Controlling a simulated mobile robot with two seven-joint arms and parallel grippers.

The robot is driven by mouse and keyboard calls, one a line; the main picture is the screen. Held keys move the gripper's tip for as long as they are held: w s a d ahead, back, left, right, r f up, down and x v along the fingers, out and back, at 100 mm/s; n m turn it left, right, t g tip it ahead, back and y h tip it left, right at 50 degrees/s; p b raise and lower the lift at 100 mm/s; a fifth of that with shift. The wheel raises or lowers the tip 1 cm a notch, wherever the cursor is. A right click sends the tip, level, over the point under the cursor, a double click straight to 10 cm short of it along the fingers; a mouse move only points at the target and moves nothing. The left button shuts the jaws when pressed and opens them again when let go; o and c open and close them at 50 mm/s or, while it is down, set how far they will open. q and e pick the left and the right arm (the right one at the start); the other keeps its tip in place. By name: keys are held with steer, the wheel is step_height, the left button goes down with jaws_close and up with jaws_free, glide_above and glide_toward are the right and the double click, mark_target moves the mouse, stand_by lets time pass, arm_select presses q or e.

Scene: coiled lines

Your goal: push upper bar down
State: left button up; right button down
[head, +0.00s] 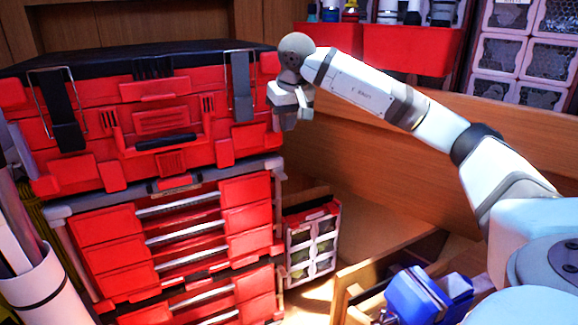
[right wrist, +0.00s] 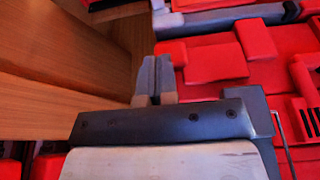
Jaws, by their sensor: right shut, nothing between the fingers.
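A red toolbox (head: 160,118) with a black lid stands on top of a red drawer cabinet (head: 180,240). Its front has a dark latch (head: 62,115) with a wire bar at the left, and a grey latch (head: 241,85) at the right. A short black handle bar (head: 166,141) is at its middle. I cannot tell which part is the upper bar. My right gripper (head: 287,122) is shut and empty, beside the toolbox's right front corner. In the right wrist view its closed fingers (right wrist: 153,78) are next to red panels (right wrist: 215,60); contact is unclear. My left gripper is not in view.
Wooden boards (head: 380,150) are behind my right arm. Red bins (head: 410,48) with bottles sit at the back. A small clear-drawer organizer (head: 312,245) stands right of the cabinet. A blue object (head: 420,295) lies at the lower right. White rolls (head: 40,285) stand at the left.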

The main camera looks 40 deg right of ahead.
mark_target(282, 177)
steer(key=shift+a, duration=0.1)
steer(key=x, duration=0.4)
steer(key=p+x, duration=0.1)
steer(key=x, duration=0.3)
steer(key=p+x, duration=0.1)
steer(key=x, duration=0.4)
steer(key=shift+s+f, duration=0.1)
steer(key=shift+s, duration=0.35)
steer(key=shift+a+f, duration=0.1)
steer(key=shift+f, duration=0.35)
steer(key=shift+f, duration=0.1)
step_height(282, 177, down, 3)
steer(key=shift+r+b, duration=0.1)
steer(key=shift+b, duration=0.8)
steer(key=shift+s+a+r, duration=0.1)
steer(key=shift+s, duration=0.05)
